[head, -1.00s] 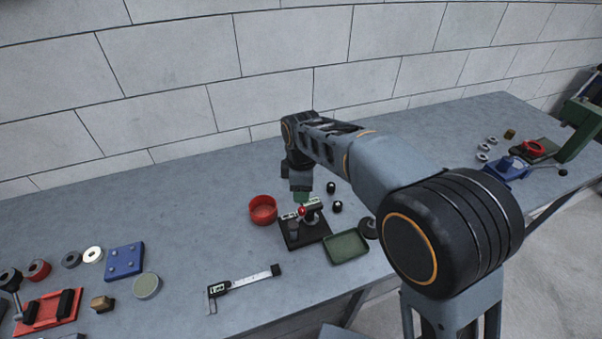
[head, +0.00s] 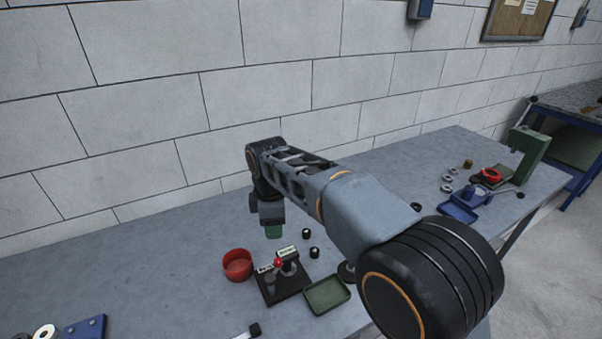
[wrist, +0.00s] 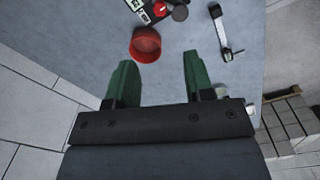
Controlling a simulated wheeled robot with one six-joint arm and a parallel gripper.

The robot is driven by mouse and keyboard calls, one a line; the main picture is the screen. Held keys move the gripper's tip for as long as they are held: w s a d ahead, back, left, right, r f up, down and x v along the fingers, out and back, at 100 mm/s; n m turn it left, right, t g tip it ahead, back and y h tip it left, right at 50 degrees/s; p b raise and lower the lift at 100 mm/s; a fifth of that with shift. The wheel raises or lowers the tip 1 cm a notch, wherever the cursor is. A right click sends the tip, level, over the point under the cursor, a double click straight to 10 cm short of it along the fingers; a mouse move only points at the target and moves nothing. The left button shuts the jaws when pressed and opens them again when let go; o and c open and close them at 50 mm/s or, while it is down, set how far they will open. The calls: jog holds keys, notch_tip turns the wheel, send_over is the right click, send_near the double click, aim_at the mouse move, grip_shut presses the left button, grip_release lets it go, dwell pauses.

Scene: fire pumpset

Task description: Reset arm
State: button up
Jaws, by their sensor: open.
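My arm reaches over the grey workbench (head: 150,285), with my gripper (head: 273,231) hanging above it near the wall. In the wrist view my gripper (wrist: 158,75) shows two green fingers set well apart, with nothing between them. Past the fingertips, a red bowl (wrist: 146,44) stands on the bench below. In the head view the red bowl (head: 238,265) is left of and below my gripper. A black base with a red knob and labelled parts (head: 282,285) sits just right of the bowl, apart from my gripper.
A green tray (head: 327,294) lies right of the black base, with small black knobs (head: 314,252) behind it. A caliper (wrist: 226,36) lies on the bench. A blue vise-like tool (head: 460,207) and a green press (head: 528,150) stand far right. The wall (head: 160,100) runs behind.

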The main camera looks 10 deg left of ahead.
jog(key=s+d+m+t, duration=0.1)
jog(key=s+d+m, duration=0.2)
jog(key=d+m, duration=0.4)
jog(key=s+d+f+m+t, duration=0.1)
jog(key=s+d+m, duration=0.3)
jog(key=d, duration=1)
jog(key=s+d+f+m+t, duration=0.1)
jog(key=s+d+m, duration=0.3)
jog(key=d+m, duration=0.6)
jog(key=shift+d+t, duration=0.4)
jog(key=shift+d, duration=0.4)
